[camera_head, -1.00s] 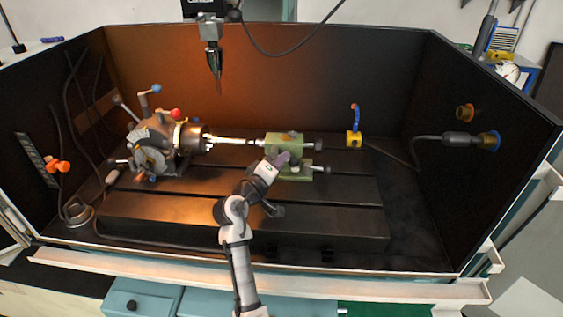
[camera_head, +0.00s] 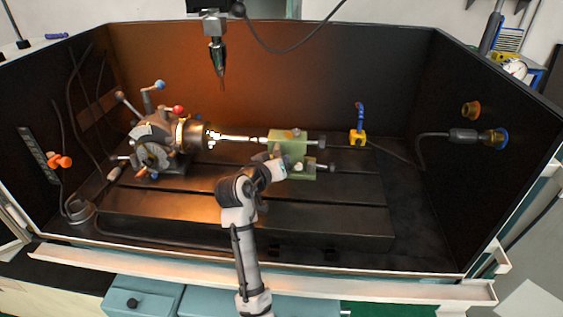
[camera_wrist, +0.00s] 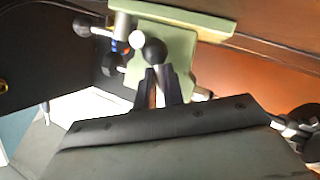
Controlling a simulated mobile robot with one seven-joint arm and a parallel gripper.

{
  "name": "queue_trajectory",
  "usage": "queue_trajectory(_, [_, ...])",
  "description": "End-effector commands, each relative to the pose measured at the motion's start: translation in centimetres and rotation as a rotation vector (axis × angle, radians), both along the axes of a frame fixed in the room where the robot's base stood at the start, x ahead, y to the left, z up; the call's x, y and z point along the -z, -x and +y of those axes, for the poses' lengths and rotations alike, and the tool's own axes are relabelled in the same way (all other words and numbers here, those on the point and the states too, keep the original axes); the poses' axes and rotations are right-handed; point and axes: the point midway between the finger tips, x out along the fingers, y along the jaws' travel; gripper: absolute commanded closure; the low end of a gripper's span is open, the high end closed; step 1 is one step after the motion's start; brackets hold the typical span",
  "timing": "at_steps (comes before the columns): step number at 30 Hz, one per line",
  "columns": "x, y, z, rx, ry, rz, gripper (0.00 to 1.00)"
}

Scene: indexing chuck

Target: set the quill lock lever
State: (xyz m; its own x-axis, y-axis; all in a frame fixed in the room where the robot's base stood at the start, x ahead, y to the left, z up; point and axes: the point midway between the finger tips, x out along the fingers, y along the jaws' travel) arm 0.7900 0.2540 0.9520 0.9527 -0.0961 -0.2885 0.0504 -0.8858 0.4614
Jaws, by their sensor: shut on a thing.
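The green tailstock (camera_head: 299,146) stands on the slotted bed, in line with the bright shaft from the indexing head (camera_head: 160,139). In the wrist view the green tailstock body (camera_wrist: 178,52) fills the upper middle. A lever with a black ball knob (camera_wrist: 154,51), apparently the quill lock lever, sits at my fingertips. My gripper (camera_wrist: 161,78) is shut on it, with the ball just past the fingertips; its stem is mostly hidden by the fingers. In the head view my gripper (camera_head: 276,154) is at the tailstock's left front side, small and partly hidden by my wrist.
A blue-topped yellow fixture (camera_head: 357,137) stands to the right. A spindle with a pointed tool (camera_head: 218,60) hangs above. Dark walls enclose the bed; its right front is clear.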

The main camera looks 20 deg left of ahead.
Motion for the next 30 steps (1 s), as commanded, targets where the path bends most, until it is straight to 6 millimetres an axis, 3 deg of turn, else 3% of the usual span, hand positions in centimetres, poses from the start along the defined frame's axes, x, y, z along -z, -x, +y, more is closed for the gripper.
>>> queue_trajectory(1, [0.9, 0.0, -0.4, 0.012, -0.036, 0.031, 1.0])
queue_trajectory(15, [1.2, 0.3, 0.6, 0.011, -0.372, 0.131, 1.0])
queue_trajectory(30, [1.2, 0.5, 1.1, 0.007, -0.48, 0.163, 1.0])
